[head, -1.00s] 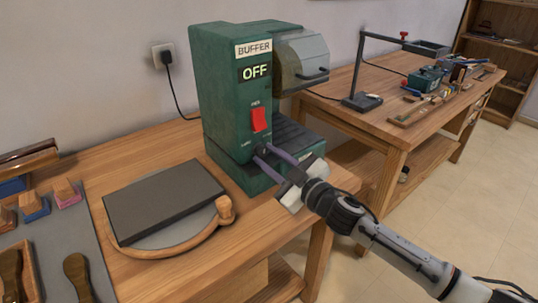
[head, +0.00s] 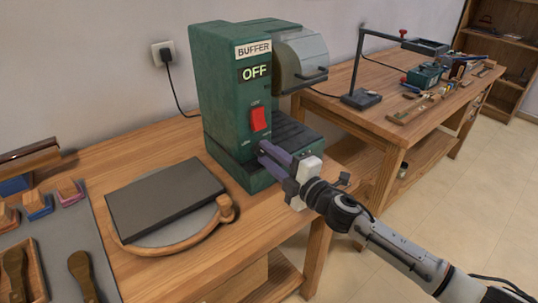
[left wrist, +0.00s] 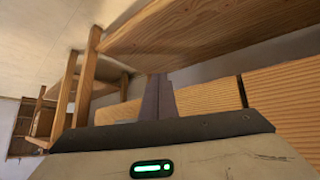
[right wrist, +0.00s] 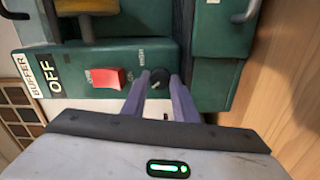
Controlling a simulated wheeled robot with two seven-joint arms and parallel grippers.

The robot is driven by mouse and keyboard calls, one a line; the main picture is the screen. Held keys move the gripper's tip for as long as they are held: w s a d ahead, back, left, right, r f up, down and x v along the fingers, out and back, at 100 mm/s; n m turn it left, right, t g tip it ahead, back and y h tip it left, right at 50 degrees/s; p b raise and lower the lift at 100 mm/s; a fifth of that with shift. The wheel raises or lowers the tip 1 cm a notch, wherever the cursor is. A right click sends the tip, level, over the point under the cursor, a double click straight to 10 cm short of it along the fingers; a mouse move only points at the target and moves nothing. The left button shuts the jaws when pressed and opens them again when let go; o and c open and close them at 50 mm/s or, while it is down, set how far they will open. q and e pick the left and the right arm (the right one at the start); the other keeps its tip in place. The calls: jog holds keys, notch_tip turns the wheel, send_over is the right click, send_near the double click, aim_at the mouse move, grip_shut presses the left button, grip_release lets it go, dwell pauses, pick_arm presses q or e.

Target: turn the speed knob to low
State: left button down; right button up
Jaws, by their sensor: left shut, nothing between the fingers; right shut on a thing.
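The green buffer machine (head: 222,95) stands on the wooden bench with its sign reading OFF. Its small black speed knob (right wrist: 159,79) shows in the right wrist view beside the red switch (right wrist: 109,77). My right gripper (head: 261,152) reaches the front panel from the right, and its purple fingers are shut on the knob, one on each side. In the head view the fingers hide the knob, and I cannot read its setting. My left gripper (left wrist: 157,80) shows only in the left wrist view, shut and empty, below a wooden bench.
A dark flat slab (head: 165,199) on a round wooden-rimmed board lies left of the machine. Brushes and small blocks lie on a grey mat (head: 70,230) further left. A second bench (head: 385,120) with tools stands at the right.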

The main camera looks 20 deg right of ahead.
jog(key=shift+n, duration=1)
jog(key=o, duration=1.1)
jog(key=shift+c, duration=0.2)
jog(key=shift+s+f, duration=0.15)
jog(key=shift+s, duration=0.05)
